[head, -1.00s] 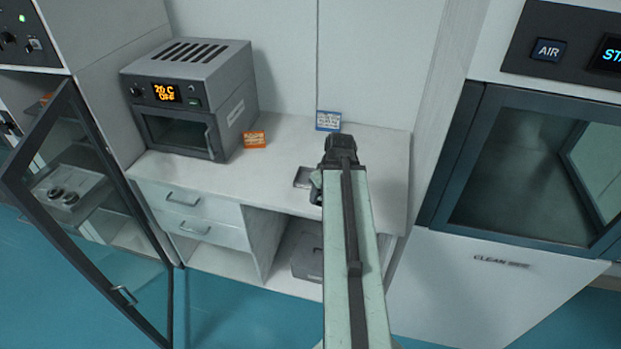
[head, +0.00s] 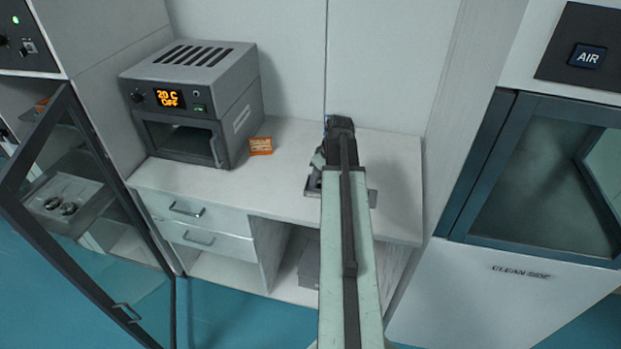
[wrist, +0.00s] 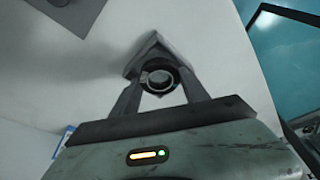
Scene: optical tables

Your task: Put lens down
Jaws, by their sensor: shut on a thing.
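The lens (wrist: 159,78), a small round piece with a dark ring, sits between the two fingers of my gripper (wrist: 158,88) in the wrist view. My gripper is shut on it. A grey angular piece shows just behind the lens; I cannot tell whether it is a mount or a shadow. In the head view my gripper (head: 338,128) is over the right part of the white counter (head: 285,185). The lens is hidden there by my arm. I cannot tell the lens's height above the counter.
A small grey tray (head: 372,197) lies on the counter, partly behind my arm. An orange card (head: 261,146) lies beside the grey oven (head: 190,105). An open glass door (head: 85,215) stands at left. A glass-fronted cabinet (head: 545,185) stands at right.

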